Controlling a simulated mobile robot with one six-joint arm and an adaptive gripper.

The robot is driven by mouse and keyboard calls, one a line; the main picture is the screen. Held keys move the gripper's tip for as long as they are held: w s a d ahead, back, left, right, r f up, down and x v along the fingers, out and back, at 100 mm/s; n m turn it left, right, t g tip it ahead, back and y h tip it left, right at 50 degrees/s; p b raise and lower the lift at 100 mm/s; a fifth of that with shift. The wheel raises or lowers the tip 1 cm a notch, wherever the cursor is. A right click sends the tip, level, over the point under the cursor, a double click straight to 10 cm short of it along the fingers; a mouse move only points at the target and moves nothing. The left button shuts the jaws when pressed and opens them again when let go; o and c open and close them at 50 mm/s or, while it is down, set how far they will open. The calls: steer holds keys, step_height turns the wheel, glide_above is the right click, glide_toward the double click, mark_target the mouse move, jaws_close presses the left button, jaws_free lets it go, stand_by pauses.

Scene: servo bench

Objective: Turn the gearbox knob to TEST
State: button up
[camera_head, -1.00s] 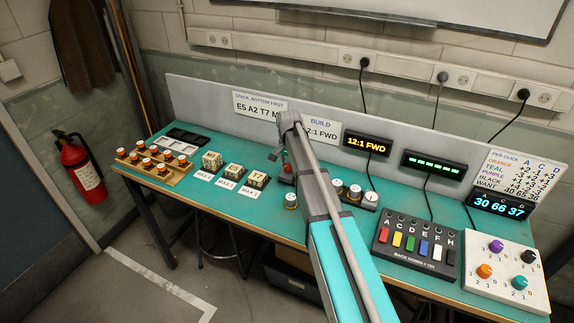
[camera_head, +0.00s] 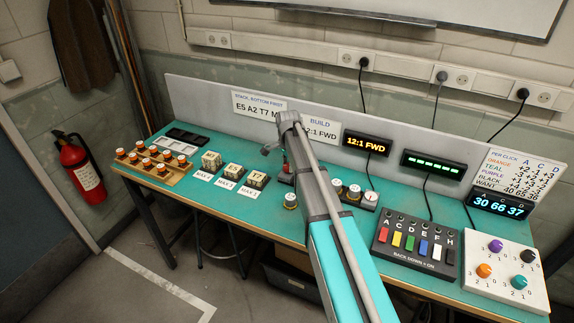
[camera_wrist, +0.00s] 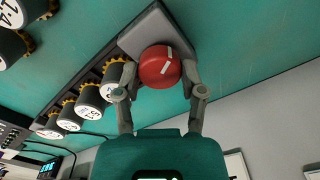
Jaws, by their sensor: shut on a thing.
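The red knob (camera_wrist: 158,68) with a white pointer line sits on a grey block (camera_wrist: 150,35) in the wrist view. My gripper (camera_wrist: 161,76) is shut on it, one finger on each side. The pointer line runs toward the upper right of that picture. No TEST mark can be read. In the head view my arm hides most of the gearbox; a bit of the red knob (camera_head: 286,168) shows left of the arm.
Several dark gears with gold teeth (camera_wrist: 68,117) stand in a row beside the block. In the head view, one gear (camera_head: 291,201) stands near the bench's front edge. A switch box (camera_head: 415,242) and a colored-dial panel (camera_head: 505,273) lie to the right.

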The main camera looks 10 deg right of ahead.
steer(key=shift+a, duration=0.15)
steer(key=o, duration=1.1)
steer(key=shift+o, duration=0.2)
steer(key=shift+r, duration=0.1)
steer(key=shift+r+n+p, duration=0.85)
steer(key=shift+n+p, duration=0.05)
steer(key=shift+p, duration=0.1)
step_height(320, 180, up, 12)
steer(key=n+p, duration=1.2)
steer(key=n, duration=0.3)
